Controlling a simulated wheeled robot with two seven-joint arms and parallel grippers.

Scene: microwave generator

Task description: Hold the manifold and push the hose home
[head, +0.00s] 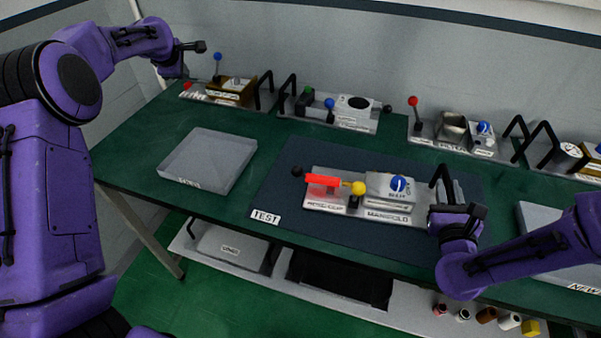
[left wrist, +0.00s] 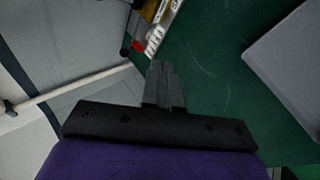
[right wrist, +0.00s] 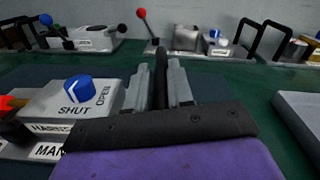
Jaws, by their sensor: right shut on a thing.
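The manifold (head: 388,207) is a pale unit on the dark mat, with a blue knob (head: 398,184) and a black upright handle at its right end. The knob also shows in the right wrist view (right wrist: 78,89), with its pointer toward SHUT. My right gripper (head: 457,212) is shut on the black handle (right wrist: 158,80). A red-orange piece (head: 322,181), perhaps the hose, lies left of the manifold body with a yellow ball (head: 358,187) beside it. I cannot tell how far it is seated. My left gripper (head: 195,46) is shut and empty, high at the back left; it shows in its wrist view (left wrist: 160,85).
A grey tray (head: 208,160) stands at the left of the green table. A row of units with levers and handles, one a filter unit (head: 455,130), lines the back edge. Another grey tray (head: 535,220) is at right, partly behind my right arm.

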